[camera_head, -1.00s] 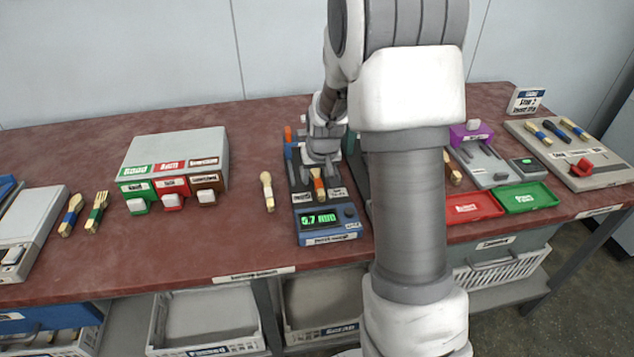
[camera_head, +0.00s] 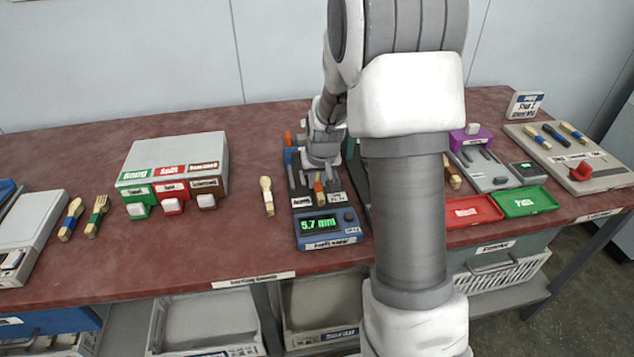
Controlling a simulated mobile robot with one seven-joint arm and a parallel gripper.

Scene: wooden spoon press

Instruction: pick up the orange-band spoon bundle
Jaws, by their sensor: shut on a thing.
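The orange-band spoon bundle (camera_head: 319,189) stands at the front of the blue gauge device (camera_head: 329,243), just behind its lit green display. My gripper (camera_head: 321,168) is over the device and shut on the upper part of this bundle. Its fingers hide the bundle's top, and I cannot tell whether the bundle still touches the device.
A loose wooden spoon (camera_head: 267,196) lies just left of the device. Red (camera_head: 472,211) and green trays (camera_head: 524,201) are at right. My arm hides the table's middle right.

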